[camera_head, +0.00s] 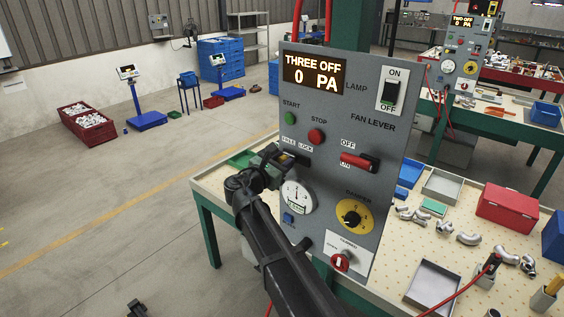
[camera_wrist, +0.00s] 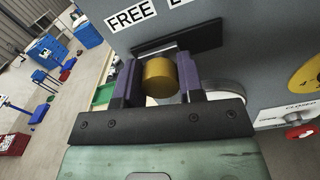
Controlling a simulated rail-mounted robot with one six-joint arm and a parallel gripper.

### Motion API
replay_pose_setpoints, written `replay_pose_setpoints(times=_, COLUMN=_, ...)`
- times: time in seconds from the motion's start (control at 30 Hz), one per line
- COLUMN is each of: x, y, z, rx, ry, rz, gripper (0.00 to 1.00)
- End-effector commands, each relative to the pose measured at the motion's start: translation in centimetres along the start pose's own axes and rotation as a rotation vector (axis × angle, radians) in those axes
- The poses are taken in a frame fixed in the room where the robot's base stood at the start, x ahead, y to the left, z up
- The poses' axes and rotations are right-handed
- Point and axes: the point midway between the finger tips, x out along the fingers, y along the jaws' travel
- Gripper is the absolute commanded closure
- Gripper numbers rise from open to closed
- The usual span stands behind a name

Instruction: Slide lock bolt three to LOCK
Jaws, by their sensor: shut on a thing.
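The grey control panel (camera_head: 335,112) shows "THREE OFF 0 PA" on its display. The FREE LOCK label (camera_head: 297,144) is on its left side, above the bolt slot. In the wrist view the lock bolt's brass knob (camera_wrist: 160,79) stands in front of the dark slot plate (camera_wrist: 205,42), toward the FREE end on the left. My gripper (camera_head: 277,161) is at the slot and hides the knob in the head view. In the wrist view my gripper (camera_wrist: 157,80) is shut on the knob, with one purple-grey finger on each side.
The red fan lever (camera_head: 358,161), yellow damper dial (camera_head: 354,217), round gauge (camera_head: 297,196) and red-handled selector (camera_head: 340,261) are close by on the panel. A second panel (camera_head: 460,68) reading "TWO OFF" stands behind. Metal fittings and trays lie on the right bench.

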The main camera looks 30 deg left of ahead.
Motion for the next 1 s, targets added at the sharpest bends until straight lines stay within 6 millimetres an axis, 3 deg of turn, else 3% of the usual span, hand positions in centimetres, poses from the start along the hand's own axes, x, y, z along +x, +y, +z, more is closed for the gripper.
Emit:
replay_pose_setpoints(times=0.2, x=0.0, y=-0.4, z=0.1, rx=0.000, ry=0.000, rz=0.000, gripper=1.00)
replay_pose_setpoints(times=0.47, x=-0.1, y=-4.0, z=0.8, rx=0.000, ry=0.000, rz=-0.001, gripper=1.00)
replay_pose_setpoints(times=0.73, x=0.0, y=-4.1, z=0.7, rx=0.001, ry=0.001, rz=-0.003, gripper=1.00)
replay_pose_setpoints(times=0.77, x=0.0, y=-4.1, z=0.7, rx=0.001, ry=0.001, rz=-0.003, gripper=0.60)
replay_pose_setpoints(times=0.9, x=0.0, y=-4.1, z=0.7, rx=0.000, ry=0.001, rz=-0.002, gripper=0.39)
replay_pose_setpoints(times=1.0, x=0.0, y=-4.0, z=0.8, rx=0.000, ry=0.001, rz=-0.002, gripper=0.39)
